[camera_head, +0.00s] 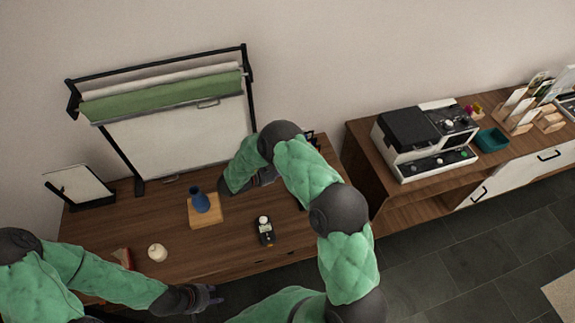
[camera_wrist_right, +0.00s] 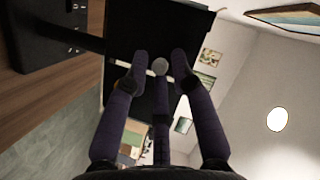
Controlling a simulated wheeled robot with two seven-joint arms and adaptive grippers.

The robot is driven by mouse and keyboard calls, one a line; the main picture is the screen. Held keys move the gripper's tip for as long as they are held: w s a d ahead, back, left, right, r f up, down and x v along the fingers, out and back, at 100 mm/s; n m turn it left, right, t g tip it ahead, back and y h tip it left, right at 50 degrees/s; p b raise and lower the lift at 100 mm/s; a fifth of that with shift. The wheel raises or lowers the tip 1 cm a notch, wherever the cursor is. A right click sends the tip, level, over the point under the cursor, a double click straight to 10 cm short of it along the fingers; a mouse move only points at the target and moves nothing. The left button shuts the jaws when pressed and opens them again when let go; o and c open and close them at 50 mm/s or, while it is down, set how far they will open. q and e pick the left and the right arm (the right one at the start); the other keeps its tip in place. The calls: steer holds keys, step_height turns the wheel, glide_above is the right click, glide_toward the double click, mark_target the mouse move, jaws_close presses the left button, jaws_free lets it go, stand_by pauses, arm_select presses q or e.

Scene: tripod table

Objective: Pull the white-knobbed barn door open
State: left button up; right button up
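In the right wrist view a dark panel (camera_wrist_right: 152,30) fills the upper middle, and a round pale grey-white knob (camera_wrist_right: 160,66) shows against its lower part. I take this panel to be the barn door. The fingers of my right gripper (camera_wrist_right: 160,76) are spread around the knob, with clear gaps between them and the knob; contact is not visible. In the head view my right arm hides the door and most of that gripper. My left gripper (camera_head: 207,297) is low, at the table's front edge, away from the door; its finger opening is too small to read.
The wooden table (camera_head: 105,232) bears a blue vase (camera_head: 200,201) on a wooden board (camera_head: 205,219), a small black device (camera_head: 264,232), a round cream object (camera_head: 157,252) and a dark-framed stand (camera_head: 80,187). A paper-roll rack (camera_head: 170,125) stands at the back. A coffee machine (camera_head: 428,140) sits on the right cabinet.

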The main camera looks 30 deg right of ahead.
jaws_close()
